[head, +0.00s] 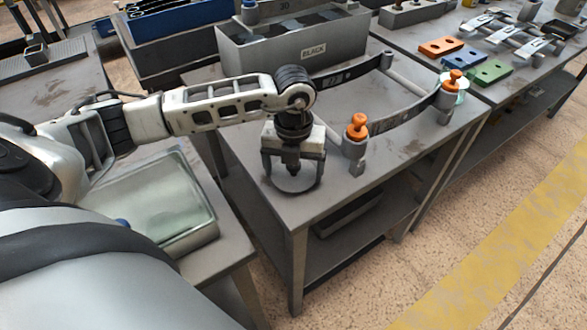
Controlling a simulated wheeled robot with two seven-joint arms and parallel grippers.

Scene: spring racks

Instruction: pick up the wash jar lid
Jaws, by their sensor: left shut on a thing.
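My left gripper (291,168) points down over the near left corner of the grey steel table. It is shut on a small dark knob-like part. A round, dark-rimmed shape (291,191) shows just below it, which looks like the wash jar lid. The gripper hides much of it, and I cannot tell whether it touches the table top. My right gripper is not in view.
Orange-topped posts (356,127) with a dark curved strip stand close right of my gripper. A grey bin marked BLACK (312,52) stands behind. A glassy tank (195,229) is at lower left. Colored blocks (441,46) lie on the far right table. The table's front is clear.

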